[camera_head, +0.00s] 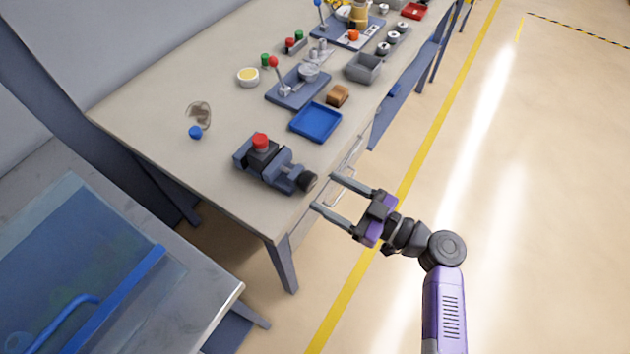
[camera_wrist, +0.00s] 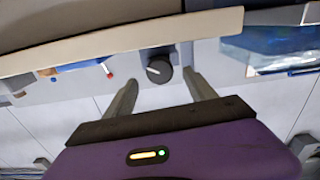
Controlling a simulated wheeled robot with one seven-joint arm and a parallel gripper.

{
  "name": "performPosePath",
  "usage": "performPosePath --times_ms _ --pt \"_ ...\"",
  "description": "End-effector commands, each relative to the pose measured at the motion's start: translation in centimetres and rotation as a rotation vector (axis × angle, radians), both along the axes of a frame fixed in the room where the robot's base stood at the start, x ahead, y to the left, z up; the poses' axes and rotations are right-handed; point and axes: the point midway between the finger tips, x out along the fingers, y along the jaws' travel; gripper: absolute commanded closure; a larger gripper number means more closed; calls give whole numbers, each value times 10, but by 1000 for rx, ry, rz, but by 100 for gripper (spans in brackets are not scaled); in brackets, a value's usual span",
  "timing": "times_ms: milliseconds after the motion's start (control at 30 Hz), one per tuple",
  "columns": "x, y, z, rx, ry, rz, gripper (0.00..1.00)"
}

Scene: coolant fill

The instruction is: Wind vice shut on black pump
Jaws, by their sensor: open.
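The blue-grey vice (camera_head: 283,175) stands near the front edge of the workbench in the head view. The black pump (camera_head: 264,156) with a red cap (camera_head: 261,140) sits between its jaws; I cannot tell how tightly. The vice's dark round knob (camera_head: 308,180) faces my arm, and it also shows in the wrist view (camera_wrist: 158,69). My gripper (camera_head: 324,191) is open and empty, just off the bench edge. In the wrist view the knob appears beyond and between my two fingers (camera_wrist: 162,88), apart from them.
A blue tray (camera_head: 316,122), a brown block (camera_head: 338,95), a lever fixture (camera_head: 298,88) and a grey bin (camera_head: 364,67) stand farther along the workbench (camera_head: 150,115). A blue cap (camera_head: 195,132) lies left of the vice. The floor beside the bench is clear.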

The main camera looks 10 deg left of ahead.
Motion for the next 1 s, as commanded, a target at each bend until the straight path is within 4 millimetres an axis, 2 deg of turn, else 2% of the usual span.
performPosePath --times_ms 100,300,667,900,967,1000 --pt "6 19 3 0 1 2 35" --pt "13 37 2 0 1 2 35" --pt "15 41 0 0 2 -1 37" --pt "14 41 0 0 2 0 85" --pt "14 41 0 0 2 0 96" --pt "15 41 0 0 2 0 98"
